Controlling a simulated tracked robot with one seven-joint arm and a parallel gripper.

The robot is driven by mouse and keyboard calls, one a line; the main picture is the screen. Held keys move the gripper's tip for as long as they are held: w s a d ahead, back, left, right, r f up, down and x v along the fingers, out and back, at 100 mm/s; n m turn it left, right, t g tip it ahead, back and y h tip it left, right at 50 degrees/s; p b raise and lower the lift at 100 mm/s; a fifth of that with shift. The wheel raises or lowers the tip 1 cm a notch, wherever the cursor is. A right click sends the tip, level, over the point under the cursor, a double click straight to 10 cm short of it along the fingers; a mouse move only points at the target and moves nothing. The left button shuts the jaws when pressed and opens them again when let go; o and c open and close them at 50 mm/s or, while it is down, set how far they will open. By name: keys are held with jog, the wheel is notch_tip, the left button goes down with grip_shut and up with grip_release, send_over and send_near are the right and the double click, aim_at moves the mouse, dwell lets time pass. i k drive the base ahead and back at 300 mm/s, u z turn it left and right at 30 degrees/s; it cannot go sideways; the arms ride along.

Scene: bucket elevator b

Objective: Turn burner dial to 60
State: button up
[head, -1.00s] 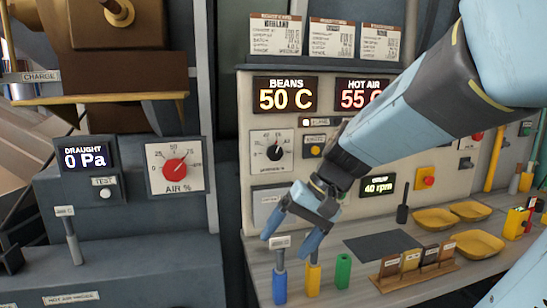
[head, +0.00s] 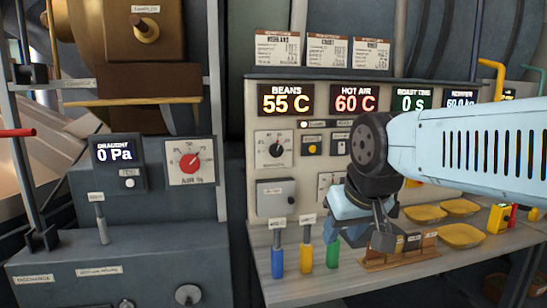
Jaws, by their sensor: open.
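The burner dial (head: 276,148) is a black knob on a pale square scale plate, on the left of the control panel in the head view. Its pointer is angled upward, but the scale numbers are too small to read. My gripper (head: 358,238) is open and points down. It is to the right of the dial and lower, in front of the bench, with nothing seen between its fingers. It does not touch the dial, which is unobstructed.
A red air dial (head: 189,162) is on the grey cabinet at left. Displays read beans 55 C (head: 286,100) and hot air 60 C (head: 352,98).

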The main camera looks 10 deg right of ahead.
aim_at(276, 149)
jog(key=z, duration=1.6)
jog(key=k, duration=1.25)
jog(key=u, duration=1.55)
jog(key=i, duration=1)
